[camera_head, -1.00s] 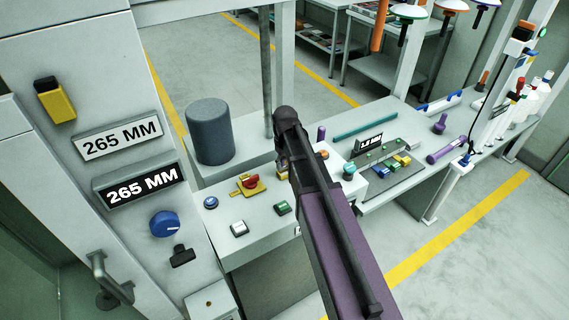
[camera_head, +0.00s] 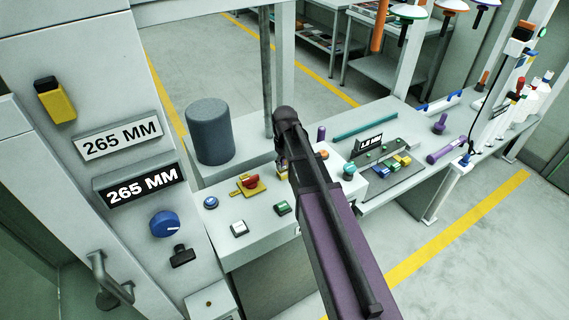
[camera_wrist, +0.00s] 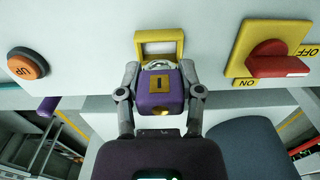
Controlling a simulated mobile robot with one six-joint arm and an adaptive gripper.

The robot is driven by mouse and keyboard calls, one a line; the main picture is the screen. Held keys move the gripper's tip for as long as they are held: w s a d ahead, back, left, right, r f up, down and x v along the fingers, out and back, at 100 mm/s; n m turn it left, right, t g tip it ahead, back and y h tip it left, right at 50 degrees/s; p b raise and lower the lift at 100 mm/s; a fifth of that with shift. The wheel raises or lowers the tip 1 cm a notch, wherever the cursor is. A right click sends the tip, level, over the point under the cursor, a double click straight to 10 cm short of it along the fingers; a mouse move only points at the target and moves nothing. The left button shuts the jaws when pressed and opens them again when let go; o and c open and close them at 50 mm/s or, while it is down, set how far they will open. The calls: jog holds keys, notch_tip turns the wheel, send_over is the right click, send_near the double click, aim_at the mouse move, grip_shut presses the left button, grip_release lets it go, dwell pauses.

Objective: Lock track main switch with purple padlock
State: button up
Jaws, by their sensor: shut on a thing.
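My gripper (camera_wrist: 160,98) is shut on the purple padlock (camera_wrist: 158,84), with one finger on each side of its body. The padlock's silver shackle (camera_wrist: 159,66) points at a yellow frame (camera_wrist: 179,46) and meets its lower edge in the wrist view. I cannot tell whether the shackle passes through the frame. The track main switch, a red handle (camera_wrist: 274,64) on a yellow plate marked ON and OFF, is just right of the frame. In the head view the switch (camera_head: 250,183) is left of my gripper (camera_head: 283,163); my arm hides most of the padlock there.
An orange UP button (camera_wrist: 27,64) is at the left in the wrist view. In the head view, blue (camera_head: 211,202), white (camera_head: 239,229) and green (camera_head: 283,208) buttons sit on the panel. A dark cylinder (camera_head: 209,132) stands behind. A purple cylinder (camera_head: 446,151) lies on the right bench.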

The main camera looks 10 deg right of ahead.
jog(key=shift+d+f+b, duration=0.1)
jog(key=shift+f+b, duration=0.95)
jog(key=shift+f, duration=0.05)
dwell(0.6)
jog(key=o, duration=1.2)
jog(key=shift+c, duration=0.2)
jog(key=shift+r, duration=0.15)
